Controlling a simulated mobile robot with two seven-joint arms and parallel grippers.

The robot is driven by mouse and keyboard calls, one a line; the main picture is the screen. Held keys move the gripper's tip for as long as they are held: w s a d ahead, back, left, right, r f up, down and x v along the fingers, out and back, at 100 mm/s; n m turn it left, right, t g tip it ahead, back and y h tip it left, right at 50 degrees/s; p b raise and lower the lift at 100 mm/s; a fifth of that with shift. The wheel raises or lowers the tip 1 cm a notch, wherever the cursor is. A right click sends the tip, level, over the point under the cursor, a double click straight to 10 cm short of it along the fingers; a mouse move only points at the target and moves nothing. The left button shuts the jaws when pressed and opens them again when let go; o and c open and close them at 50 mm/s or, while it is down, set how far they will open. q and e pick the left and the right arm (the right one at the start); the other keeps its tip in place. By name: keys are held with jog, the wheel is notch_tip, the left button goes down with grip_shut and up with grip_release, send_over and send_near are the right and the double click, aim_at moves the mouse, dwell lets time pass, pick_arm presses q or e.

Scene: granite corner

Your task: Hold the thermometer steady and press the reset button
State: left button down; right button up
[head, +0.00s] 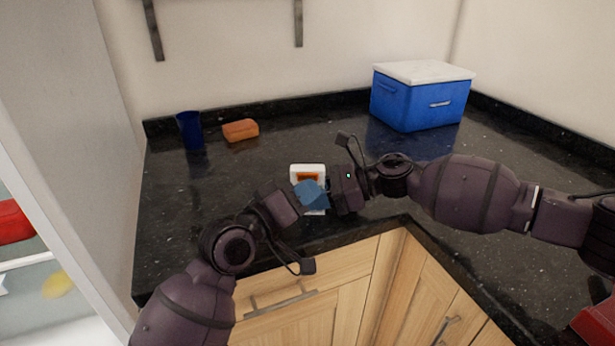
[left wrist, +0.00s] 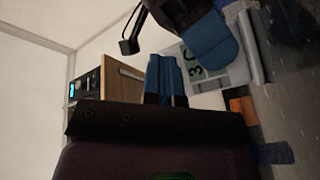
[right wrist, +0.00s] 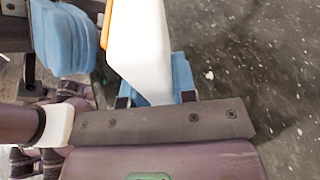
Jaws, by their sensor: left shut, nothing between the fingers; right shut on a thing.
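The thermometer (head: 308,170) is a white device with an orange-framed front, lying or standing near the counter's front edge. Its white side (right wrist: 140,45) and orange edge show in the right wrist view, and its display with dark digits (left wrist: 196,70) shows in the left wrist view. My right gripper (head: 332,188) is shut on the thermometer from the right. My left gripper (head: 312,194) has its blue fingers shut and empty, in front of the thermometer's lower face. Its fingertips (left wrist: 163,60) appear close to the display. The reset button is not distinguishable; the left fingers cover part of the front.
A blue cooler with a white lid (head: 422,98) stands at the back right. A blue cup (head: 190,130) and an orange sponge-like block (head: 240,130) stand at the back left. Dark countertop (head: 225,175) is clear between them. Wooden cupboards (head: 320,295) lie below the front edge.

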pick_arm(q)
jog(key=shift+s, duration=0.25)
jog(key=shift+s, duration=2.5)
pick_arm(e)
jog(key=o, duration=0.8)
jog(key=shift+d, duration=0.1)
